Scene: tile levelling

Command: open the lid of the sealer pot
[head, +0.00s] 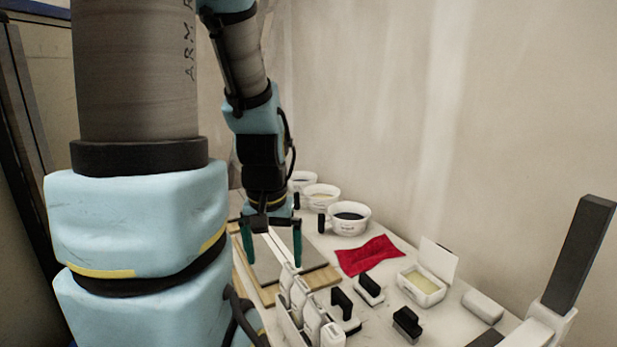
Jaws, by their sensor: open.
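A white rectangular pot (422,288) with pale yellow contents stands on the table right of centre. Its white lid (438,261) stands raised at its back edge. I cannot read a label, so I cannot tell for sure that this is the sealer pot. My gripper (270,244) points down with its two green-tipped fingers apart and nothing visible between them. It is over the grey tile (268,262) on the wooden board, well to the left of the white pot and apart from it.
Black-handled blocks (407,322) and upright white pieces (300,293) crowd the front.

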